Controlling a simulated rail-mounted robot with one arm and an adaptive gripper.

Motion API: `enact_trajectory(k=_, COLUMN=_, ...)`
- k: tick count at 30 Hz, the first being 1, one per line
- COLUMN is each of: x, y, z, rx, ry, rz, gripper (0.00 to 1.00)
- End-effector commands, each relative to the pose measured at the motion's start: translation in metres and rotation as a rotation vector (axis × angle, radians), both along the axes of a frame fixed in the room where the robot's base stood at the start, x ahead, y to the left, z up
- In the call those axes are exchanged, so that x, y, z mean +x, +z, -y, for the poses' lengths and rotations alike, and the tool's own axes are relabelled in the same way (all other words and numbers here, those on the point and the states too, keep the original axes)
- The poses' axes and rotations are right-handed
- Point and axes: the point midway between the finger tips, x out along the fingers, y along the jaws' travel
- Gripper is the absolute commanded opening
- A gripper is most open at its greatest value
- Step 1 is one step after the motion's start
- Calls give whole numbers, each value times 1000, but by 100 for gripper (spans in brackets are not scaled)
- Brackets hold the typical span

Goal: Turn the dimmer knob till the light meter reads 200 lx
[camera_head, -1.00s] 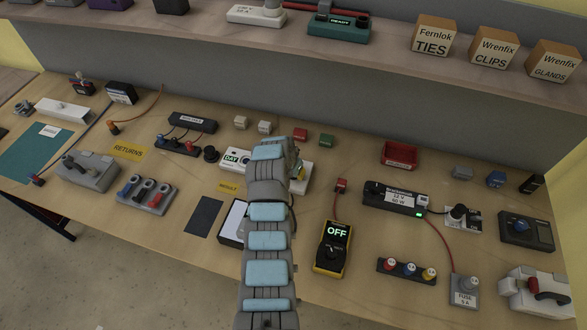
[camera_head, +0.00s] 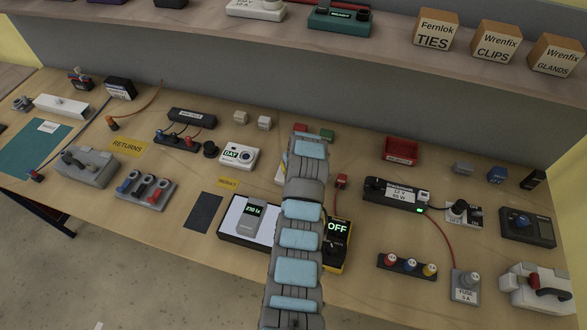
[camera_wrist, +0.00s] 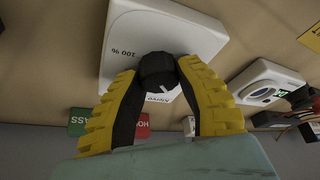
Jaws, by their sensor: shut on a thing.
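In the wrist view my gripper (camera_wrist: 161,98) has its yellow, black-padded fingers around the black dimmer knob (camera_wrist: 157,70), shut on it. The knob sits on a white dimmer box (camera_wrist: 120,38) with an upside-down "100 %" mark, and a pale pointer line shows on the knob. In the head view my arm hides the knob, the gripper and most of the box. The grey light meter (camera_head: 249,224) lies on the bright panel of the lightbox (camera_head: 231,221). Its small green display seems to read about 230 lx, but the digits are hard to make out.
A yellow multimeter (camera_head: 337,241) showing OFF stands right of my arm, partly covered. A white device marked DAY (camera_head: 240,157) is left of it. A dark mat (camera_head: 203,213) lies left of the lightbox.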

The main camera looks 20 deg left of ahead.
Motion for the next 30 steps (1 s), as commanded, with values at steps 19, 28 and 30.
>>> enact_trajectory(k=19, x=0, y=-2, z=1, rx=-3, ry=118, rz=-1, gripper=0)
enact_trajectory(k=28, x=0, y=-2, z=1, rx=-2, ry=118, rz=-1, gripper=64)
enact_trajectory(k=30, x=0, y=-1, z=1, rx=-2, ry=118, rz=-1, gripper=64)
